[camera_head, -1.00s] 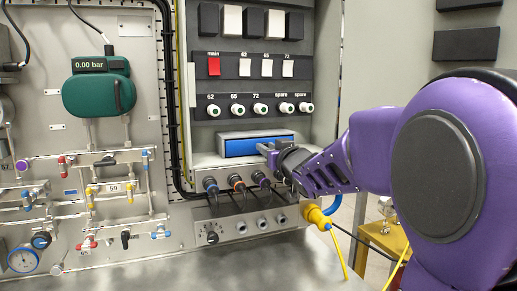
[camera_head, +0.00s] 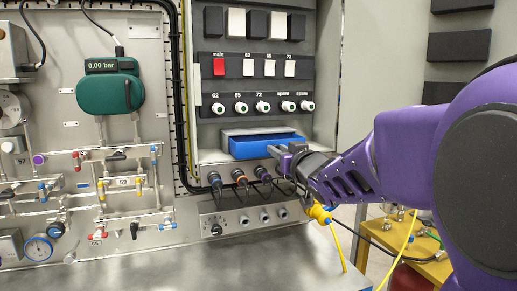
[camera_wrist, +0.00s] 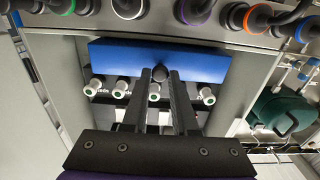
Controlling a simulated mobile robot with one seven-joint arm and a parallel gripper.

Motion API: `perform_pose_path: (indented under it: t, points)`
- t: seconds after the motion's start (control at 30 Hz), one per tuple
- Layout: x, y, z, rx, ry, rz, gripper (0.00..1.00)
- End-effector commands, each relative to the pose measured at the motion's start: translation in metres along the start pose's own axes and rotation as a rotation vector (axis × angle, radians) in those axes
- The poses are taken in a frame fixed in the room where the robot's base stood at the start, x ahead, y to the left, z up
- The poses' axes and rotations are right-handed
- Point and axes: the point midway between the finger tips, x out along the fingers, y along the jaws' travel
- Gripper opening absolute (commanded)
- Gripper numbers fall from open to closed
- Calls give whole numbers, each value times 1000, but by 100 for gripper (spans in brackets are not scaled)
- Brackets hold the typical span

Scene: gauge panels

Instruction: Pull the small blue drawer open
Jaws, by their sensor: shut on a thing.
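The small blue drawer (camera_head: 262,145) sits in a grey housing below the row of white knobs on the panel. It stands partly out, with its blue front ahead of the housing and its top edge showing. In the wrist view its blue front (camera_wrist: 205,63) fills the upper middle, with a dark round knob (camera_wrist: 159,73) at its centre. My gripper (camera_head: 274,152) is at the drawer front. In the wrist view my gripper (camera_wrist: 160,80) has its two dark fingers closed on the knob. The drawer's inside is mostly hidden.
Dark cable plugs (camera_head: 240,178) stick out just below the drawer. A yellow connector (camera_head: 318,212) with a cable hangs under my arm. The metal bench top (camera_head: 230,262) below is clear. A green gauge box (camera_head: 110,90) is at left.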

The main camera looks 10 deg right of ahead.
Motion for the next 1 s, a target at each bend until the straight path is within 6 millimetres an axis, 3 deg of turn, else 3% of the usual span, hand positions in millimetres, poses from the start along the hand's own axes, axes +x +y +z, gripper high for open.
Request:
perform_pose_path:
  t: [0.27,0.3,0.43,1.0]
  points:
    - [0,0,-1,-1,3,0,0]
    - [0,0,-1,-1,3,0,30]
    - [0,0,-1,-1,2,0,54]
    - [1,-2,0,-1,2,0,55]
